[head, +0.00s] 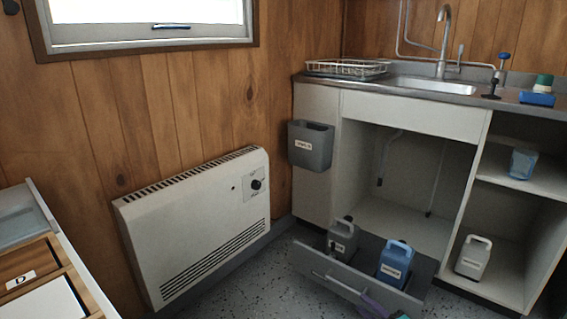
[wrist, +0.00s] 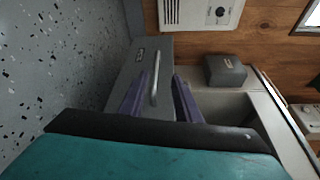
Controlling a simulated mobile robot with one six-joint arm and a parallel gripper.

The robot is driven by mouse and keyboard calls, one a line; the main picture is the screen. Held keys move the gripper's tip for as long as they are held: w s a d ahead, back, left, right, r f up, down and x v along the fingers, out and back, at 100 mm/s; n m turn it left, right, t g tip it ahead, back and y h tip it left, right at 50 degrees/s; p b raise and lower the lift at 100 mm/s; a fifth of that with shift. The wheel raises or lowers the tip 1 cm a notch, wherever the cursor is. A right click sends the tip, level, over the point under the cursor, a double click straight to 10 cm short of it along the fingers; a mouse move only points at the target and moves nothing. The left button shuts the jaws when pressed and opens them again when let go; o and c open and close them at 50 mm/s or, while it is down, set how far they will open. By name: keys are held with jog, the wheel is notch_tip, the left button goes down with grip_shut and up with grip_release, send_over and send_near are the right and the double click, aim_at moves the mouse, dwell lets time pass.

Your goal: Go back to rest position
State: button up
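My gripper (wrist: 161,80) shows its two purple fingers apart in the wrist view, with the drawer handle (wrist: 155,76) seen between and beyond them. I cannot tell how far the fingers are from the handle; nothing is visibly held. In the head view only a purple part of my gripper (head: 374,308) shows at the bottom edge, in front of the pulled-out drawer (head: 318,268). The drawer stands open below the sink and holds a dark grey jug (head: 342,238) and a blue jug (head: 395,264), both upright.
A white heater (head: 195,225) stands along the left wall. A grey bin (head: 310,146) hangs on the cabinet side. A light grey jug (head: 473,258) and a blue cup (head: 522,163) stand on right shelves. A worktop (head: 40,285) edges in at left. Speckled floor (head: 235,285) is clear between.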

jog(key=a+r+n+g+y+p, duration=0.1)
jog(key=a+r+y+p, duration=0.1)
jog(key=a+r+p, duration=0.65)
jog(key=s+a+r+n+g+y+p, duration=0.1)
jog(key=s+a+r+n+g+p, duration=0.3)
jog(key=s+a+p, duration=0.45)
jog(key=s+a+r+n+g+p, duration=0.25)
jog(key=s+a+g+p, duration=0.35)
jog(key=a+p, duration=0.55)
jog(key=s+d+n+g+h+p, duration=0.3)
jog(key=s+n+g+h+p, duration=0.3)
jog(key=s+p, duration=0.7)
jog(key=s+d+f+n+g+h, duration=0.1)
jog(key=s+d+g+h, duration=0.2)
jog(key=d, duration=0.9)
jog(key=s+h, duration=0.2)
jog(key=s, duration=0.1)
jog(key=shift+s, duration=0.15)
